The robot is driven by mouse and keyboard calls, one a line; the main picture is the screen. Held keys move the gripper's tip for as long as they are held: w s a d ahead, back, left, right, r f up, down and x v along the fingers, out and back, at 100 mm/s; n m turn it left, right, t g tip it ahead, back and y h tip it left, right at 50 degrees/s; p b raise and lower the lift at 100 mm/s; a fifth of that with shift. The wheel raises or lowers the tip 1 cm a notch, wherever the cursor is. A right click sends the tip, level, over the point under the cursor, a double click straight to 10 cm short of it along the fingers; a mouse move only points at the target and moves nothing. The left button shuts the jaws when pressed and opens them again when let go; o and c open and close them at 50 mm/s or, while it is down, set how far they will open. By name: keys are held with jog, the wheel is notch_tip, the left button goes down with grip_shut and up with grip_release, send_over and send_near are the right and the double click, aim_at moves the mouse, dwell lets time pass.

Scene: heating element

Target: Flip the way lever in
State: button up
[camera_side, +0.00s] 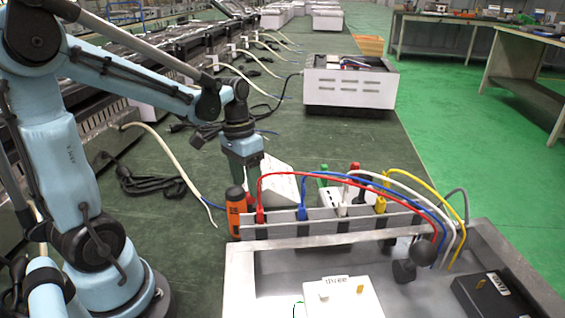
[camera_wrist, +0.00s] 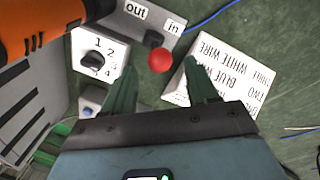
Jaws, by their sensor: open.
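The way lever's red ball knob (camera_wrist: 160,61) shows in the wrist view, in front of a grey plate with an "out" label (camera_wrist: 136,11) and an "in" label (camera_wrist: 173,28). My gripper (camera_wrist: 157,68) is open, and its two green fingers appear on either side of the red knob in the picture. No contact shows, and the depth between fingertips and knob is unclear. The lever's shaft is mostly hidden behind the knob. In the side view my gripper (camera_side: 241,178) points down behind the orange screwdriver-like handle (camera_side: 236,208); the red knob is hidden there.
A numbered dial (camera_wrist: 95,60) sits left of the knob and a white box with wire labels (camera_wrist: 230,80) right of it. An orange handle (camera_wrist: 45,25) fills the wrist view's upper left. A rack with coloured cables (camera_side: 330,222) stands right of my gripper in the side view.

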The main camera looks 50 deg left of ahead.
aim_at(249, 201)
jog(key=shift+d+f, duration=0.15)
jog(key=shift+f, duration=1.1)
jog(key=shift+d+f, duration=0.15)
jog(key=shift+f, duration=1.05)
grip_shut()
